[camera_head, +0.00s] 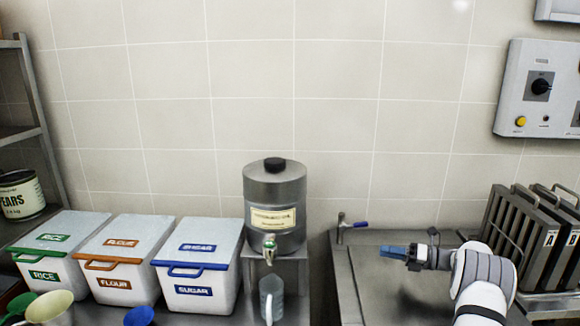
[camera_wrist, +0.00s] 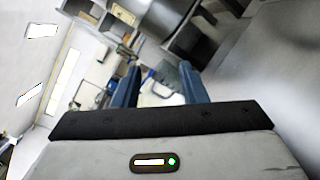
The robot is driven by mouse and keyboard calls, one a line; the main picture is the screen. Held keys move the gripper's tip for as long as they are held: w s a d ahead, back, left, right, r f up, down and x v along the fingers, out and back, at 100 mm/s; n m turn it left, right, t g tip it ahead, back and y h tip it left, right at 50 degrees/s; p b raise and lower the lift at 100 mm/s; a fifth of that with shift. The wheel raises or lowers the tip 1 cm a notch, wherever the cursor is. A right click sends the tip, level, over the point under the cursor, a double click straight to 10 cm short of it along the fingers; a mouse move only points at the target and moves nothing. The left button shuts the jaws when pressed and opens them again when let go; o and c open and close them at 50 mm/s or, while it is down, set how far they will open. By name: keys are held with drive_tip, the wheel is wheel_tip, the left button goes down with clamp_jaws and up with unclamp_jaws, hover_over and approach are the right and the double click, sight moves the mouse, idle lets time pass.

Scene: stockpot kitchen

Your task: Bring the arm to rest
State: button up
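My gripper (camera_head: 386,251) points left in the head view, with my white and grey arm reaching in from the lower right. It is in the air in front of a steel sink or counter top (camera_head: 362,284). In the wrist view my gripper (camera_wrist: 158,66) shows two blue fingers spread apart with nothing held between them. The wrist view is tilted, and the room behind the fingers is small and hard to make out.
A steel dispenser (camera_head: 274,208) stands left of the gripper, above a clear jug (camera_head: 271,298). A small tap (camera_head: 346,226) is behind the gripper. Lidded bins, including the sugar bin (camera_head: 200,265), stand at left. Dark upright racks (camera_head: 519,236) stand right, close to my arm.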

drive_tip(key=s+a+r+n+g+h, duration=0.5)
drive_tip(key=s+a+r+n+h, duration=0.45)
drive_tip(key=s+a+n, duration=0.65)
drive_tip(key=s+n+t+h, duration=0.2)
drive_tip(key=s+n+h, duration=0.5)
drive_tip(key=s+n, duration=0.8)
drive_tip(key=s, duration=1.2)
drive_tip(key=shift+d+r+n, duration=0.4)
